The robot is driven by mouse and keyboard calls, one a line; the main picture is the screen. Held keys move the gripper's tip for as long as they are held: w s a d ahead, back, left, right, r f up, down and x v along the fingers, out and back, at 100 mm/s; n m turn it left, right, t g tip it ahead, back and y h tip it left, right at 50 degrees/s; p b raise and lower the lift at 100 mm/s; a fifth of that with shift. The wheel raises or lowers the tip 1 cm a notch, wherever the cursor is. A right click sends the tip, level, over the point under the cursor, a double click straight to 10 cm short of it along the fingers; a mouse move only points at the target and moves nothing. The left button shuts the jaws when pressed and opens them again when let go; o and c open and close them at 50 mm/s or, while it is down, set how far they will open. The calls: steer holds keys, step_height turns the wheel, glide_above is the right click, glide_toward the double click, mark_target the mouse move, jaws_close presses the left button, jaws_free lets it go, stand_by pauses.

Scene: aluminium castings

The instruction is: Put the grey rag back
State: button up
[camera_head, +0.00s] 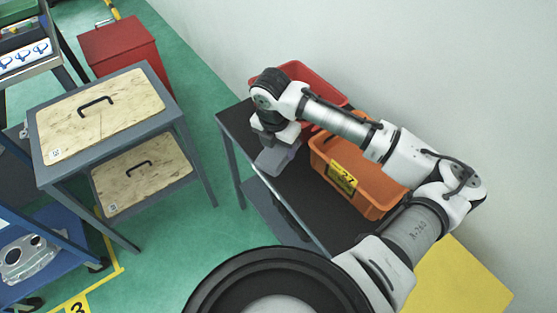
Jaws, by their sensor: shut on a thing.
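My gripper (280,142) points down over the left edge of the dark table (233,122) and is shut on the grey rag (274,161). The rag shows as a flat grey piece just below the fingers. I cannot tell whether it touches the table top. The fingertips are small and partly hidden by the wrist.
An orange bin (375,208) with a yellow label and a red bin (297,70) stand on the dark table. Left are a grey table (48,171) with handled wooden lids, a red box (120,48) and a blue cart (60,222). Green floor lies between.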

mark_target(276, 151)
steer(key=shift+f+p, duration=0.4)
steer(key=shift+f, duration=3.5)
steer(key=shift+f, duration=0.1)
steer(key=o, duration=0.9)
steer(key=r, duration=0.4)
steer(key=s+r+b, duration=0.1)
steer(key=r, duration=0.7)
steer(key=shift+s+a, duration=0.15)
steer(key=shift+a, duration=0.25)
